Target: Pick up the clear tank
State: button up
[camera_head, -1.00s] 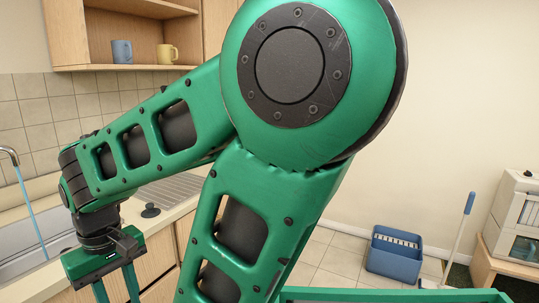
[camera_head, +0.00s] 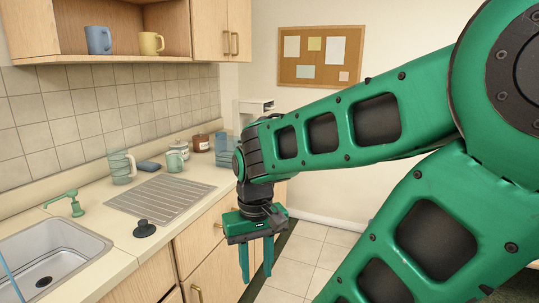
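A see-through blue, box-like container (camera_head: 228,148) stands at the far end of the counter, partly hidden by my arm; it may be the clear tank, but I cannot tell for sure. A clear ribbed vessel with a handle (camera_head: 121,167) stands further left against the tiles. My gripper (camera_head: 257,276) hangs fingers-down in front of the counter's cabinet doors, nearer than the blue container and below it. Its two green fingers are apart with nothing between them.
A wall shelf (camera_head: 120,58) overhangs the back. Floor (camera_head: 315,245) shows beyond my gripper.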

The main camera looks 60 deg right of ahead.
aim_at(225, 146)
jog(key=z, duration=1.55)
jog(key=i, duration=0.8)
jog(key=z, duration=0.55)
jog(key=i, duration=0.75)
jog(key=u, duration=0.25)
